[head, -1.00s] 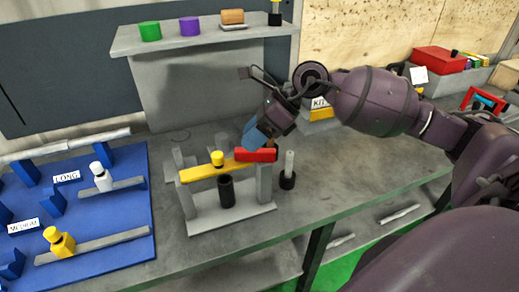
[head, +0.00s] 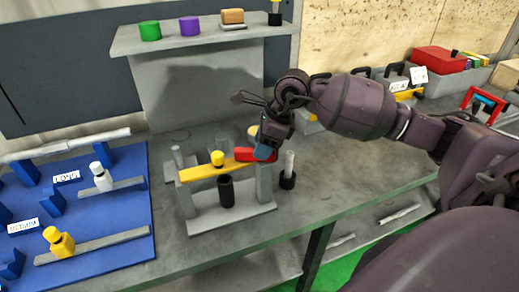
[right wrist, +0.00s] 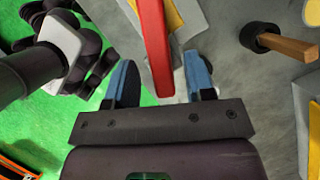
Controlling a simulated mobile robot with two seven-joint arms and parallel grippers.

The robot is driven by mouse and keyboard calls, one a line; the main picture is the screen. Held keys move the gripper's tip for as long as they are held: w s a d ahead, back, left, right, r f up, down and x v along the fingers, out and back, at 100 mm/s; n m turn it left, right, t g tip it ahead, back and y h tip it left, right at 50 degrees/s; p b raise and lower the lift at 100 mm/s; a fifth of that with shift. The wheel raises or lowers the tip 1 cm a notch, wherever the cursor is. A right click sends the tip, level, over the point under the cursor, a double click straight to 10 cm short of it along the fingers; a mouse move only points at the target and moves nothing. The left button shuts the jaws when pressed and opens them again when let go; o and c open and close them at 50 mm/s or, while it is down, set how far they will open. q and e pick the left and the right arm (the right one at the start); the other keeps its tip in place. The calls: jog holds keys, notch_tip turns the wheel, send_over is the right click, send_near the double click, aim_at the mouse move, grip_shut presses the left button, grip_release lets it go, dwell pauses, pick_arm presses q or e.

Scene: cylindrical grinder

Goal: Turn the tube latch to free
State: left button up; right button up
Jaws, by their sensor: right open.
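The red latch bar (head: 242,154) sits at the right end of a yellow bar (head: 197,172) on a grey stand (head: 264,184). My right gripper (head: 264,151) is at the latch's right end and partly hides it. In the right wrist view the red latch (right wrist: 154,42) runs between the two blue fingers of my right gripper (right wrist: 160,72). The fingers are open, with visible gaps on both sides of the bar. A black tube (head: 226,191) stands under the yellow bar, and a yellow knob (head: 217,158) is on top. My left gripper is not in view.
A white rod in a black base (head: 287,179) stands close to the right of the stand. A blue board (head: 110,228) with rods on holders lies at left. A grey shelf (head: 209,34) is behind. The bench right of the rod is mostly clear.

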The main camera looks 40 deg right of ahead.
jog(key=shift+x, duration=1.05)
grip_shut()
